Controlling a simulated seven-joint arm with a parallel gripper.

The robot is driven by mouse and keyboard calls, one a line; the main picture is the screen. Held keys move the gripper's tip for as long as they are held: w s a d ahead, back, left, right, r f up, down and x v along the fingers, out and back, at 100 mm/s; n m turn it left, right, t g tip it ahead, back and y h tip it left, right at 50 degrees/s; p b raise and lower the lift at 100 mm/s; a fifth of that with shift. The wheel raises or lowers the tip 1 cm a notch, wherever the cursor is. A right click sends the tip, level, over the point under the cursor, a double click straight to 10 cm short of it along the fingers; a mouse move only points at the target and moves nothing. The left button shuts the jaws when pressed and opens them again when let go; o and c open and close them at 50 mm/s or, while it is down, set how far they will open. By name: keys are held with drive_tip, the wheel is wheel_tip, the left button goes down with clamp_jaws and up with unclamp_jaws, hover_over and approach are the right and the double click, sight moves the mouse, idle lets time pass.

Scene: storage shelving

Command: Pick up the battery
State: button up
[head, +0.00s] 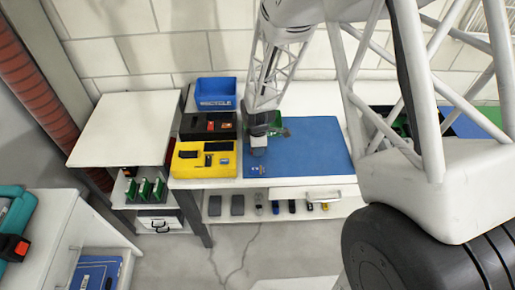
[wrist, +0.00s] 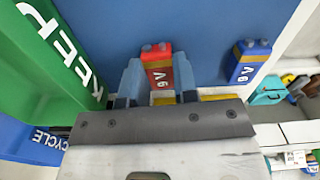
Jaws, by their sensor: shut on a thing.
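A red 9V battery (wrist: 157,62) with two terminals on top stands between the two grey-blue fingers of my gripper (wrist: 158,82) in the wrist view. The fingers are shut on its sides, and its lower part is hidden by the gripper. A blue 9V battery (wrist: 250,62) stands apart to the right, outside the fingers. In the head view my gripper (head: 258,148) is low over the left part of the blue mat (head: 315,150). The held battery cannot be made out there.
A green bin marked KEEP (wrist: 62,50) is close on the left in the wrist view. A blue bin marked RECYCLE (wrist: 30,140) is below it. A yellow tray (head: 185,170) and black tray (head: 190,133) stand left of the mat. The mat's right side is clear.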

drive_tip(key=shift+r, duration=0.55)
wheel_tip(320, 180, up, 2)
drive_tip(key=s+d, duration=0.2)
drive_tip(key=s, duration=0.5)
drive_tip(key=s+d+r, duration=0.1)
drive_tip(key=s+d, duration=0.1)
drive_tip(key=s, duration=0.6)
drive_tip(key=shift+s+r, duration=0.25)
drive_tip(key=shift+a, duration=0.15)
drive_tip(key=s+a+r, duration=0.1)
drive_tip(key=a+r, duration=0.1)
drive_tip(key=a, duration=0.7)
drive_tip(key=s+a+r+m, duration=0.1)
drive_tip(key=a+r, duration=0.2)
drive_tip(key=a, duration=0.6)
drive_tip(key=shift+r, duration=0.3)
drive_tip(key=shift+w+a, duration=0.1)
